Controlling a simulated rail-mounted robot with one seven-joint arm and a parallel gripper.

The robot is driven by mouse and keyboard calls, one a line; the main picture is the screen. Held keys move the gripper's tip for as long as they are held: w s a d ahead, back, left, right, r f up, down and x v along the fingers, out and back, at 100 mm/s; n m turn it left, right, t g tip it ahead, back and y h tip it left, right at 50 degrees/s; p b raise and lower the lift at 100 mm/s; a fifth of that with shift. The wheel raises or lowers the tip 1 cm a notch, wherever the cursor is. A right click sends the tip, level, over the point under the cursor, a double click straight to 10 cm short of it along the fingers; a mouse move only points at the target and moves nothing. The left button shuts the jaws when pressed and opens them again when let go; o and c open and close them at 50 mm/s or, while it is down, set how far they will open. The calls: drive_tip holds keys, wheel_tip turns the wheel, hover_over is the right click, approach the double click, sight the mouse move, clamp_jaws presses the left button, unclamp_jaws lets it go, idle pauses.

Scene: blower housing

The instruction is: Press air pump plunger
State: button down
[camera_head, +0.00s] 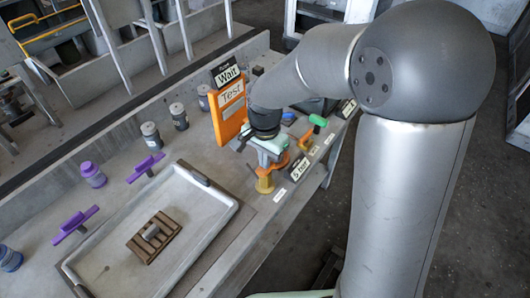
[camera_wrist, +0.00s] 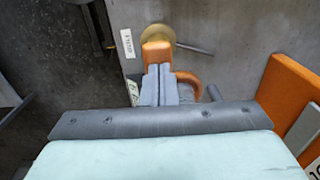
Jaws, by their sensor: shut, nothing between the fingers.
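My gripper (camera_wrist: 159,72) is shut and empty, its two grey fingers side by side. An orange device (camera_wrist: 156,50) with a round yellowish base, probably the air pump, stands just beyond the fingertips in the wrist view. The fingertips overlap its near end, and I cannot tell whether they touch it. A curved orange piece (camera_wrist: 188,80) and a grey rod show beside it. In the head view, the orange device (camera_head: 265,184) stands on the bench below and beside my gripper (camera_head: 266,162). Its plunger cannot be made out clearly, and my gripper hides part of it.
An orange panel (camera_head: 229,117) with "Wait" and "Test" signs stands left of my wrist. A green-handled orange tool (camera_head: 318,121) is to the right. A grey tray (camera_head: 208,239) holds a brown slatted block (camera_head: 154,238). Purple tools and several canisters line the bench's left side.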

drive_tip(key=shift+s+f, duration=0.15)
wheel_tip(320, 180, up, 14)
drive_tip(key=p, duration=0.2)
idle(2.0)
drive_tip(key=s+d+f+n, duration=0.3)
drive_tip(key=s+d, duration=0.3)
drive_tip(key=s, duration=0.3)
drive_tip(key=s+d+f+n, duration=0.2)
drive_tip(key=s+d+n, duration=0.3)
drive_tip(key=s, duration=0.4)
drive_tip(key=shift+d+f, duration=0.4)
drive_tip(key=shift+d, duration=0.25)
idle(1.3)
